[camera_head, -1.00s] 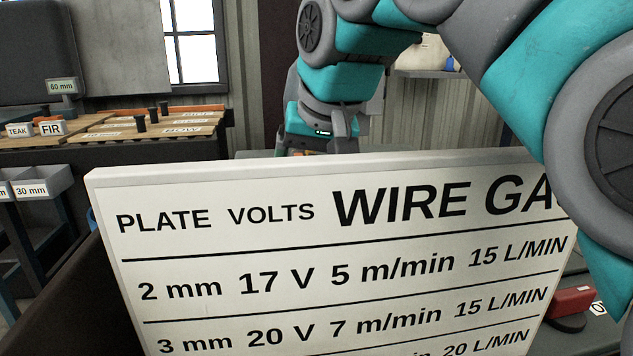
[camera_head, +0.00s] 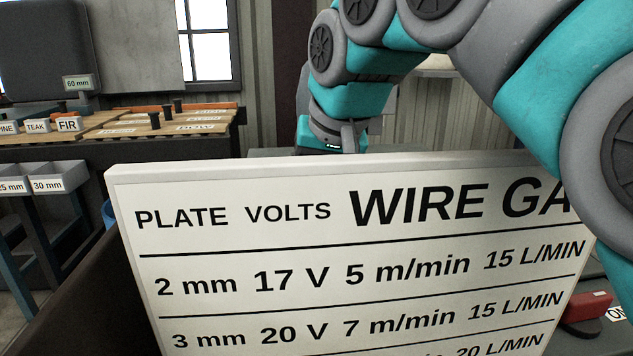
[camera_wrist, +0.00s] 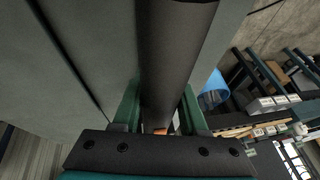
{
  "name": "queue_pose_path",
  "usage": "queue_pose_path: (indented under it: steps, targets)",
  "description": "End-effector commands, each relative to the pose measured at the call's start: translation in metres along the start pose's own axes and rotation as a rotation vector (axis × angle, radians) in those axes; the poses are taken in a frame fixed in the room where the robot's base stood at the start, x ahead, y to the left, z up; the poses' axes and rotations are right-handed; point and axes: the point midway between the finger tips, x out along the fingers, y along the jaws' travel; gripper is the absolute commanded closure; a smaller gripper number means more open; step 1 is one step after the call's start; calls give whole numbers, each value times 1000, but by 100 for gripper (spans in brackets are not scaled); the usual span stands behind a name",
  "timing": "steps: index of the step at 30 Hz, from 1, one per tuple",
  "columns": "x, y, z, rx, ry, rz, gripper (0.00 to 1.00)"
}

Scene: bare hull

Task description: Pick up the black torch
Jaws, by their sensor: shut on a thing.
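The black torch (camera_wrist: 176,60) is a dark cylinder running up the middle of the wrist view. My gripper (camera_wrist: 160,108) is shut on it, with a green finger on each side. The torch's far end is cut off by the top of the picture. A small orange patch shows between the finger bases; I cannot tell what it is. In the head view, the end of my arm goes down behind the white chart board, which hides the gripper and the torch.
The white chart board (camera_head: 340,240) stands large in front. A workbench with labelled wood boards (camera_head: 150,127) and grey bins (camera_head: 58,175) is at the left. A red object (camera_head: 588,307) lies at the lower right. A blue bucket (camera_wrist: 213,90) and large grey panels (camera_wrist: 60,90) show in the wrist view.

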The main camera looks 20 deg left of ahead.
Motion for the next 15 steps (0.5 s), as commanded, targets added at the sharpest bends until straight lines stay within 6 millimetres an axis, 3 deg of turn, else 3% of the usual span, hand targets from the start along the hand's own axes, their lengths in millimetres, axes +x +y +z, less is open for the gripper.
queue_pose_path:
  steps: [3,15]
  targets:
    - [0,0,0,0,0,0,100]
    - [0,0,0,0,0,0,100]
